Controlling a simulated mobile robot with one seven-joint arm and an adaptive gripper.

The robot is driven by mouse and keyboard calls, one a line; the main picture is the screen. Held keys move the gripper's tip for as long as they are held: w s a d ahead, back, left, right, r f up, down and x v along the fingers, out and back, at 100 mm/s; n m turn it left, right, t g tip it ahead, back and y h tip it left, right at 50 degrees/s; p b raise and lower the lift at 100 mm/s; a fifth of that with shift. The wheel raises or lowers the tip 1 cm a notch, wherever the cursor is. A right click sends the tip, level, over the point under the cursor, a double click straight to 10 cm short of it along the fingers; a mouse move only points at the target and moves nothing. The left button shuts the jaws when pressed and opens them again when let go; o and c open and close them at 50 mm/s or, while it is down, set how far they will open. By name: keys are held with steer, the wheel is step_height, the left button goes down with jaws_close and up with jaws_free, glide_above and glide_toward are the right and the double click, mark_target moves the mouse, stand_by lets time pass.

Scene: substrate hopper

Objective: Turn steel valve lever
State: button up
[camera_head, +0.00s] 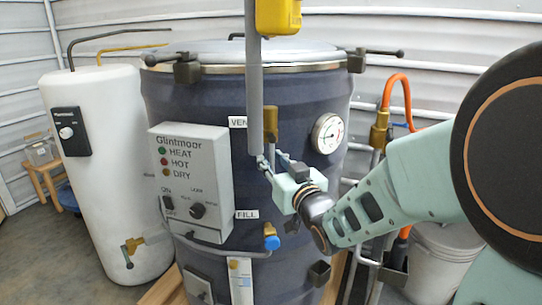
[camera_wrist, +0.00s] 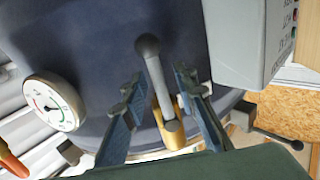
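The steel lever (camera_wrist: 155,75) is a grey rod with a rounded knob, joined to a brass valve body (camera_wrist: 172,132). In the head view the brass body (camera_head: 271,123) sits on the tank front beside the VENT label, and the lever is mostly hidden by my gripper. My gripper (camera_head: 270,163) is just below the brass body. In the wrist view my gripper (camera_wrist: 163,88) is open, with one finger on each side of the lever. Gaps show between the lever and both fingers. The knob extends past the fingertips in the picture.
The dark tank (camera_head: 290,95) carries a control box (camera_head: 190,180) to the left and a gauge (camera_head: 327,133) to the right. A grey vertical pipe (camera_head: 254,80) runs above the valve. A blue-handled valve (camera_head: 271,243) is below by the FILL label. An orange hose (camera_head: 398,85) stands right.

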steer(key=shift+w, duration=0.1)
steer(key=shift+c, duration=0.3)
jaws_close()
